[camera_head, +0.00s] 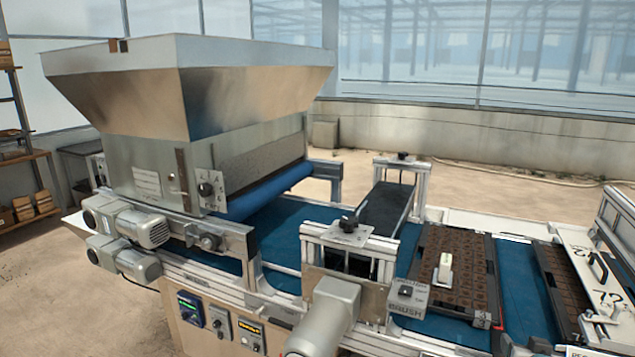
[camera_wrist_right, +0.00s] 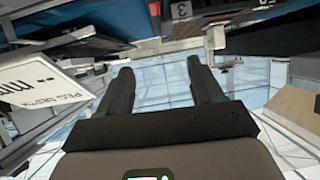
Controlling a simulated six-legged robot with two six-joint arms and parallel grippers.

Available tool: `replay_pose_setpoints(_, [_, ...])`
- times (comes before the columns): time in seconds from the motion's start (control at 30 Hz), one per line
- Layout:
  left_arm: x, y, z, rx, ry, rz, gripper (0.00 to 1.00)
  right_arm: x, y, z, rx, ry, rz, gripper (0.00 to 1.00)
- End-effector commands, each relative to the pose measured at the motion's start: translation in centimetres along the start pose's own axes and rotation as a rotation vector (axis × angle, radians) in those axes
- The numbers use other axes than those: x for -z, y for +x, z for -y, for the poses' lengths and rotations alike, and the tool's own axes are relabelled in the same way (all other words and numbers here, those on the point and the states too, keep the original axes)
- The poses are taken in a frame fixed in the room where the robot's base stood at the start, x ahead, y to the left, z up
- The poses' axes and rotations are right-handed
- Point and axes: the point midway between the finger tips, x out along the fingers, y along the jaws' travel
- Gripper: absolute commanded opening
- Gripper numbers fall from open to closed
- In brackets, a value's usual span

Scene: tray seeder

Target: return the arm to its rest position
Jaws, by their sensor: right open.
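My right gripper (camera_wrist_right: 159,64) shows in the right wrist view, with its two dark fingers spread apart and nothing between them. Past the fingers are the glass panes and frame bars of the greenhouse. The machine's edge with a tag reading 3 (camera_wrist_right: 181,10) is at the top of that view, apart from the fingers. In the head view I cannot clearly make out the right gripper near the bottom edge. My left gripper is in neither view.
The seeder's steel hopper (camera_head: 240,100) stands over the blue conveyor belt (camera_head: 285,230). A brush unit (camera_head: 345,265) crosses the belt. A dark cell tray (camera_head: 467,262) carries a small pale block (camera_head: 443,268). A white peg-depth plate (camera_wrist_right: 45,93) is left of my right fingers.

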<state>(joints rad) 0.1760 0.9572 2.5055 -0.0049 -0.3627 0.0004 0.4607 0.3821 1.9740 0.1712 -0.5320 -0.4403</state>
Motion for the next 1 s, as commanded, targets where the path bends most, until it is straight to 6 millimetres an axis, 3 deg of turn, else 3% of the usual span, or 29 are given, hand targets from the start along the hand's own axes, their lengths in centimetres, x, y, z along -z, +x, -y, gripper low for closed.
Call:
replay_pose_setpoints(0.27, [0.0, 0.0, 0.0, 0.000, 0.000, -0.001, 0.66, -6.9, 0.8, 6.5, 0.117, -0.044, 0.136, 0.66])
replay_pose_setpoints(0.47, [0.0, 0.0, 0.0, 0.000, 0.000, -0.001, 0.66, -15.2, -0.8, 12.2, 0.236, -0.091, 0.304, 0.66])
replay_pose_setpoints(0.57, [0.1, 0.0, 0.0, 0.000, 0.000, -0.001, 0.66, -21.6, -3.4, 15.7, 0.321, -0.117, 0.444, 0.66])
replay_pose_setpoints(0.67, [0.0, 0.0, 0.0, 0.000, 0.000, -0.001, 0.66, -28.5, -7.6, 18.6, 0.404, -0.141, 0.615, 0.66])
replay_pose_setpoints(0.8, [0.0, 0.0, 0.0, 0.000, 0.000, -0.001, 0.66, -36.5, -14.9, 20.5, 0.486, -0.159, 0.862, 0.66])
replay_pose_setpoints(0.9, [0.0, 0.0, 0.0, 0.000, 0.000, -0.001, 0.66, -40.2, -19.7, 20.4, 0.507, -0.153, 1.016, 0.66])
replay_pose_setpoints(1.0, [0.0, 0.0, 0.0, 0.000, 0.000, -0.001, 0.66, -42.0, -23.2, 19.6, 0.495, -0.120, 1.131, 0.66])
